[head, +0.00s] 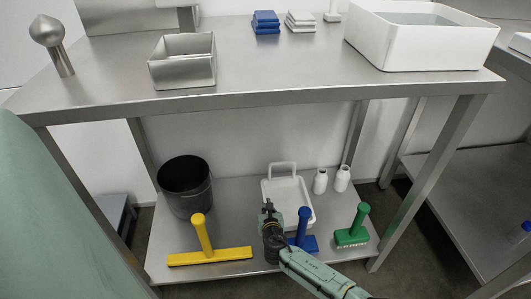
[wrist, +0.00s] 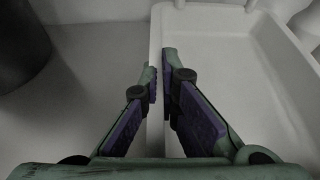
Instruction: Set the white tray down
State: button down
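The white tray (head: 288,188) is over the lower shelf of the steel table, with its handle at the far end. It looks level; I cannot tell whether its bottom touches the shelf. My gripper (head: 268,209) is at the tray's near left side, pointing down. In the wrist view, the fingers of my gripper (wrist: 159,72) straddle the tray's left wall and are shut on it, one finger outside and one inside. The tray (wrist: 225,80) looks empty there. My arm hides part of its near end in the head view.
On the lower shelf (head: 160,240) are a black bucket (head: 185,187), a yellow squeegee (head: 208,250), a blue brush tool (head: 303,232), a green brush (head: 352,232) and two white bottles (head: 331,180). The tabletop (head: 270,75) overhangs the shelf. Bare shelf shows between bucket and tray.

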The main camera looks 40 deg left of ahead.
jog(key=shift+f+b, duration=0.85)
jog(key=shift+f, duration=1.65)
jog(key=shift+f, duration=0.1)
jog(key=c, duration=1.8)
grip_release()
jog(key=shift+s+d+r, duration=0.1)
jog(key=shift+d+r, duration=0.05)
jog(key=shift+r, duration=0.1)
jog(key=p+v, duration=0.2)
jog(key=v, duration=0.8)
jog(key=shift+s+d+p, duration=0.1)
jog(key=shift+d+p, duration=0.05)
jog(key=shift+p, duration=0.25)
jog(key=shift+s+d+r, duration=0.2)
jog(key=shift+s+d, duration=0.2)
jog(key=shift+s, duration=0.05)
